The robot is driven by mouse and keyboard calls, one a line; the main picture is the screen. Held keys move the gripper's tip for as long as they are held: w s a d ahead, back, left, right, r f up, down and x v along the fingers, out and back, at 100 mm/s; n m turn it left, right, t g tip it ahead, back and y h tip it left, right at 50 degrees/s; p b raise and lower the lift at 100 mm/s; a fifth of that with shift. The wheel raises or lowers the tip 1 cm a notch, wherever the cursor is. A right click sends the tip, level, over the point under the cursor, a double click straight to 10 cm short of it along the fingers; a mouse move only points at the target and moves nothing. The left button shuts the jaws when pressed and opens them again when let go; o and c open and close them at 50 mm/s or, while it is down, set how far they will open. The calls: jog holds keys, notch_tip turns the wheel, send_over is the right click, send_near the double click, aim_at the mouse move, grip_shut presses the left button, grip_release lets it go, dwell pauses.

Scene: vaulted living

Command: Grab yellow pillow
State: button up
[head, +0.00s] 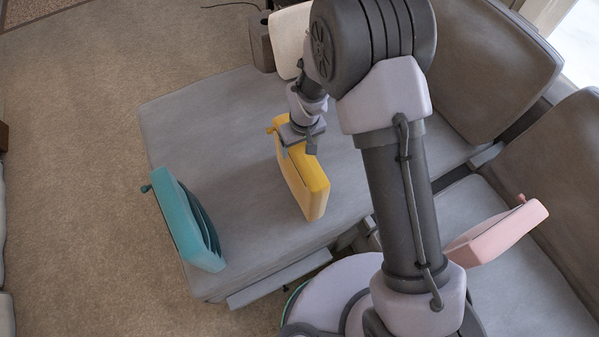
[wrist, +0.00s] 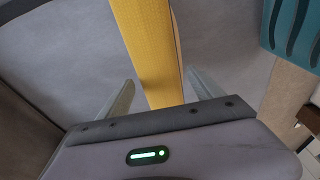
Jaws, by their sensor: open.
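The yellow pillow (head: 311,181) stands on its edge on the grey sofa seat in the head view. My gripper (head: 298,150) is right above its far part, with its fingers pointing down. In the wrist view the yellow pillow (wrist: 149,50) runs between my two open fingers, and my gripper (wrist: 160,95) has a finger on each side of it. Part of the pillow is hidden by my gripper.
A teal pillow (head: 182,222) stands at the left edge of the grey sofa seat (head: 235,235). A pink pillow (head: 495,232) lies on the right seat, and a cream pillow (head: 289,40) is at the back. Brown back cushions (head: 490,65) rise at the right. Carpet (head: 75,130) is clear at the left.

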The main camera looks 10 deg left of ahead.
jog(key=f, duration=0.2)
jog(key=shift+w+a+f+b, duration=0.1)
jog(key=shift+w+f+b, duration=0.2)
jog(key=shift+f, duration=0.1)
jog(key=shift+r, duration=0.1)
jog(key=shift+s, duration=0.1)
jog(key=shift+f, duration=0.2)
grip_shut()
